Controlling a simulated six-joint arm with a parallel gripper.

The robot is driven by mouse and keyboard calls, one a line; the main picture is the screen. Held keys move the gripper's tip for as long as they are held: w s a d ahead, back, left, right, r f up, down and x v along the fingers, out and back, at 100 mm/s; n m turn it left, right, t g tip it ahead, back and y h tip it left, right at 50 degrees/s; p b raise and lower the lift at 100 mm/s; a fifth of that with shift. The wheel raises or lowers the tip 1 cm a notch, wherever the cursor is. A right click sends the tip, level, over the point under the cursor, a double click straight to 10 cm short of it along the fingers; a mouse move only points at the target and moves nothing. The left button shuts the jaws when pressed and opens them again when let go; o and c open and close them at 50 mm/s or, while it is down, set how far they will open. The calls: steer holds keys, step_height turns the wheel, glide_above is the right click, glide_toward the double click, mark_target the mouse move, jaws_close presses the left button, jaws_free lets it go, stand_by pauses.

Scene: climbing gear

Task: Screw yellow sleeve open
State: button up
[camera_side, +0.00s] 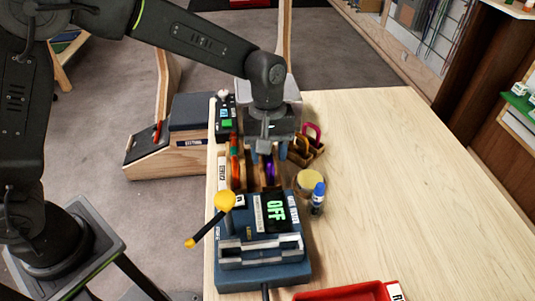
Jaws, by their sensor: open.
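My gripper (268,152) points down over a wooden rack (252,182) on the table, with its jaws open. The rack holds coloured carabiners: an orange one (235,170) at the left and a purple one (270,168) below my gripper. A pink one (314,131) shows behind, to the right. I cannot make out a yellow sleeve; my gripper and wrist hide part of the rack. I cannot tell whether the fingers touch anything.
A blue device (262,270) with an "OFF" display (276,211) and a yellow-knobbed lever (225,201) stands in front of the rack. A blue-capped bottle (318,198), a round yellowish tub (309,184) and a red tray (350,292) are nearby. The table's right side (410,190) is clear.

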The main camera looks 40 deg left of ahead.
steer(key=shift+w+d, duration=0.85)
stand_by(0.4)
steer(key=shift+r, duration=0.15)
steer(key=shift+r, duration=1.3)
steer(key=shift+a, duration=0.1)
steer(key=shift+s+a, duration=0.75)
steer(key=shift+s, duration=0.1)
steer(key=shift+f, duration=0.15)
steer(key=shift+w+d+f, duration=0.15)
steer(key=shift+w+f, duration=0.05)
steer(key=shift+f, duration=0.5)
steer(key=shift+w+d+f, duration=0.1)
steer(key=shift+w+f, duration=0.1)
steer(key=shift+f, duration=0.45)
